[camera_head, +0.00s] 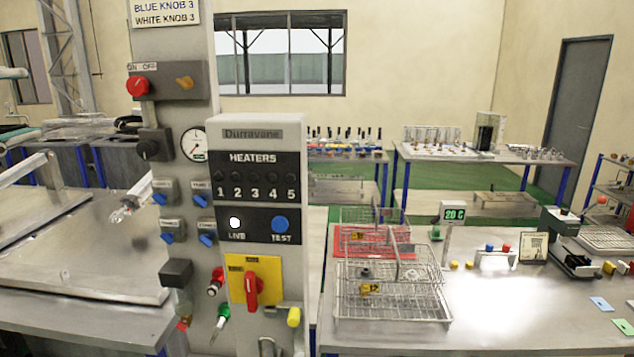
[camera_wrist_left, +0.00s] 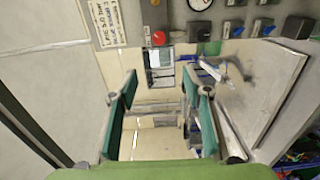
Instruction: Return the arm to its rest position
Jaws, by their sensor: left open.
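My left gripper (camera_head: 14,104) shows only in part at the left edge of the head view, level with the panel's upper half. In the left wrist view its two green-padded fingers (camera_wrist_left: 168,85) stand wide apart with nothing between them. The gripper is apart from the control panel (camera_head: 262,140) and above the large grey metal lids (camera_head: 95,250) on the left. The wrist view also shows the panel's red button (camera_wrist_left: 158,38) and a grey lid (camera_wrist_left: 262,85) to the right of the fingers. My right gripper is in neither view.
The panel column stands between the lids and that table. Benches with glassware (camera_head: 430,137) stand at the back.

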